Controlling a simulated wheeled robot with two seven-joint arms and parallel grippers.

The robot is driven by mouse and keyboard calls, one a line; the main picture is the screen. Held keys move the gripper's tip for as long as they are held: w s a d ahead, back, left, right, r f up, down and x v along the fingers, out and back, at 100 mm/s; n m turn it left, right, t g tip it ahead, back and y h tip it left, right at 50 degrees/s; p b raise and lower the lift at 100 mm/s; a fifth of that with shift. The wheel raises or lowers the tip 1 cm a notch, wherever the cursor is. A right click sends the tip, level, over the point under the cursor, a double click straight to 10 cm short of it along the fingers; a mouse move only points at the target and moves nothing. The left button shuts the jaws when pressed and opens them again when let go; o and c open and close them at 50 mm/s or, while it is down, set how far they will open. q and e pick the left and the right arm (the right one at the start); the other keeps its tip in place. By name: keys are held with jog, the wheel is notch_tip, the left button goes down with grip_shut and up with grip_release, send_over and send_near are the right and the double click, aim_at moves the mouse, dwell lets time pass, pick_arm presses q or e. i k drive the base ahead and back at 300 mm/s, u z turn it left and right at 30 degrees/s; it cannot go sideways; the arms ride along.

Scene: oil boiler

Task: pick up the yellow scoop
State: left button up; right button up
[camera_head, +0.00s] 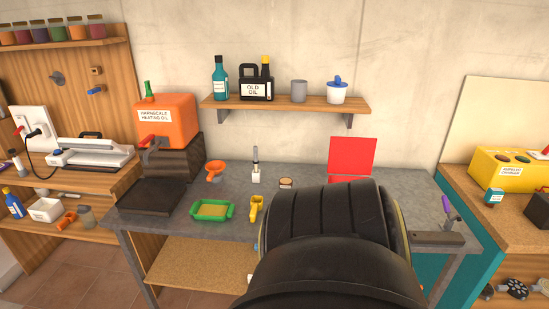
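The yellow scoop (255,208) is on the grey metal table (320,175), just right of a green tray (212,211). It appears small, with its length running toward the table's front edge. A large black arm link, which looks like mine, fills the lower middle right and hides part of the table to the right of the scoop. The scoop itself is clear of it in the picture. Neither of my grippers can be made out, and I see nothing holding the scoop.
An orange funnel (215,170), a white holder with a tool (256,173) and a small round tin (286,183) stand behind the scoop. An orange heating-oil container (166,121) is back left. A red panel (352,156) stands back right. A shelf (290,103) with bottles hangs above.

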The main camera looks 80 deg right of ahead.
aim_at(256, 201)
jog(key=z, duration=0.1)
jog(key=k, duration=0.35)
jog(key=z, duration=1.7)
jog(key=i, duration=0.55)
jog(key=z, duration=0.5)
